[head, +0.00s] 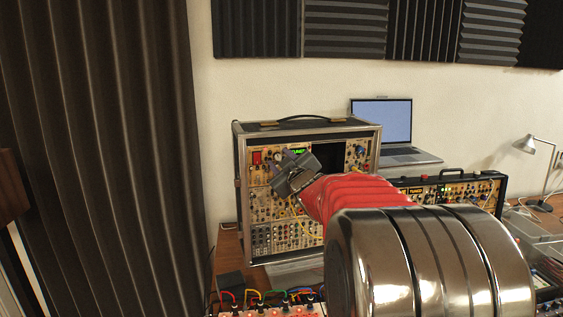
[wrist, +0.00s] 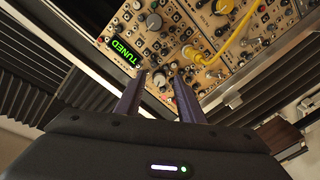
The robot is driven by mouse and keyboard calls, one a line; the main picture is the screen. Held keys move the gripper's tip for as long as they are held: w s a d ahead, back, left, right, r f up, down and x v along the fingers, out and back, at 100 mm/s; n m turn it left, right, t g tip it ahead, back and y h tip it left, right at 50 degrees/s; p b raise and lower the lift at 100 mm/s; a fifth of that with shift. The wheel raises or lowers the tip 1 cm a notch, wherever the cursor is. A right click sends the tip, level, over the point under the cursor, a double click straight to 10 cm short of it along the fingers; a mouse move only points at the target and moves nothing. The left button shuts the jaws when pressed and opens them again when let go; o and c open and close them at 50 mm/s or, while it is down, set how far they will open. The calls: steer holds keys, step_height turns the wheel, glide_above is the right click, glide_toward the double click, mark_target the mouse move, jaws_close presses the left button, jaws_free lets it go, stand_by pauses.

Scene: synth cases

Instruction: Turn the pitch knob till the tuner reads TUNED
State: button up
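The tuner display (wrist: 125,51) is lit green and reads TUNED in the wrist view. It also shows in the head view (head: 298,152), high on the large synth case (head: 376,150). My gripper (wrist: 159,76) is in front of the panel, its two purple fingers apart, with no contact visible. A small grey knob (wrist: 160,79) shows between the fingertips. Its label is too small to read, so I cannot tell whether it is the pitch knob. In the head view my gripper (head: 268,165) covers part of the panel.
A yellow cable (wrist: 224,46) loops across the panel near the fingers. A smaller synth case (head: 455,191), a laptop (head: 396,130) and a desk lamp (head: 541,170) stand to the right. Patch cables (head: 283,293) lie in front. A dark curtain (head: 100,160) hangs at left.

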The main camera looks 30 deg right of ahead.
steer(key=v, duration=1.3)
steer(key=shift+s, duration=0.35)
steer(key=shift+f, duration=0.1)
steer(key=s+d+f+m+g+h, duration=0.3)
steer(key=s+d+f+m+g, duration=0.15)
steer(key=f, duration=0.25)
steer(key=s+a+f+m+g+y, duration=0.1)
steer(key=s+a+f+m+g, duration=0.15)
steer(key=s+f+g, duration=0.35)
steer(key=s+a+f+n+y, duration=0.1)
steer(key=s+a, duration=0.3)
steer(key=a, duration=0.6)
steer(key=s+a+f+n+y, duration=0.1)
steer(key=s+a+f+y, duration=0.2)
steer(key=a, duration=0.6)
steer(key=s+a+f+g+y, duration=0.1)
steer(key=s+a, duration=0.4)
steer(key=a, duration=0.5)
steer(key=shift+a+f+n+y, duration=0.4)
steer(key=shift+f+y, duration=0.45)
steer(key=shift+y, duration=0.15)
steer(key=shift+d, duration=0.1)
steer(key=shift+c, duration=0.5)
